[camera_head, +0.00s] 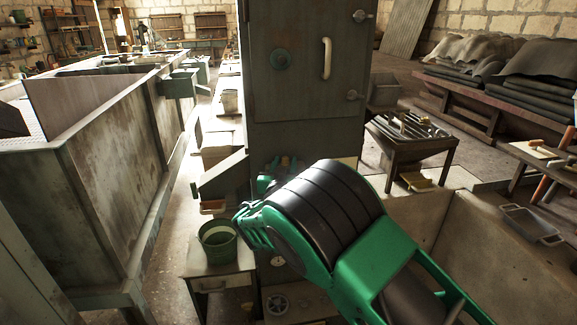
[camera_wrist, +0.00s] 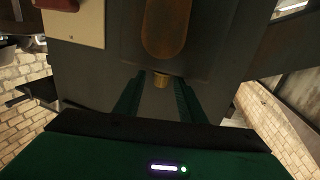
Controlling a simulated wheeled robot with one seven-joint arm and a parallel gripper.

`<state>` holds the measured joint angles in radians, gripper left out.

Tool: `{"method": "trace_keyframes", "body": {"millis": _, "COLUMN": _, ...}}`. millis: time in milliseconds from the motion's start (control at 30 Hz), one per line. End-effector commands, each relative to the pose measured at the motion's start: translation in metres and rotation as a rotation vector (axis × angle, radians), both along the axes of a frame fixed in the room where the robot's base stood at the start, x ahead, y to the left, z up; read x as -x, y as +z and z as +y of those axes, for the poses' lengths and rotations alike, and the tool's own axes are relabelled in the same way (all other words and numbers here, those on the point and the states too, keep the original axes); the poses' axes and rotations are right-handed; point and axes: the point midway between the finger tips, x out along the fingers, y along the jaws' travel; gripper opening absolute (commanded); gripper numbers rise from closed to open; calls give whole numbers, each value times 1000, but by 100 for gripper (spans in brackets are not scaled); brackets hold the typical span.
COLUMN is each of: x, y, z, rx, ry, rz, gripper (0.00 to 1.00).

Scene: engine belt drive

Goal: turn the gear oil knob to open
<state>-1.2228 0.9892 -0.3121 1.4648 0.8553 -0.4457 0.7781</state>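In the wrist view a small brass knob (camera_wrist: 161,81) sticks out of a dark panel (camera_wrist: 100,65), just below an amber-brown oblong piece (camera_wrist: 166,25). This is probably the gear oil knob, but no label is readable. My gripper (camera_wrist: 160,82) has its two dark green fingers apart, one on each side of the knob. Gaps show between the knob and both fingers, and I cannot tell how far the tips reach along it. In the head view my green and black arm hides the gripper and the knob in front of the tall grey cabinet (camera_head: 305,130).
A green bucket (camera_head: 218,242) stands on a small table left of my arm. A large metal tank (camera_head: 110,150) fills the left; a tool table (camera_head: 410,140) stands right.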

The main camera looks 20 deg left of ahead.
Motion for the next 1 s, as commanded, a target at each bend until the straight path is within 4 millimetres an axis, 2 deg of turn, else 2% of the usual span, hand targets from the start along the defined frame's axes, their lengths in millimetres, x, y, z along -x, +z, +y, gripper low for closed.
{"method": "trace_keyframes", "body": {"millis": 167, "x": 12, "y": 0, "z": -2, "rx": 0, "ry": 2, "rz": 2, "gripper": 37}}
{"method": "trace_keyframes", "body": {"millis": 633, "x": 87, "y": -1, "z": -24, "rx": 1, "ry": 1, "rz": 2, "gripper": 37}}
{"method": "trace_keyframes", "body": {"millis": 800, "x": 98, "y": -1, "z": -29, "rx": 0, "ry": -1, "rz": 1, "gripper": 37}}
{"method": "trace_keyframes", "body": {"millis": 1000, "x": 101, "y": -1, "z": -29, "rx": 0, "ry": -1, "rz": 1, "gripper": 37}}
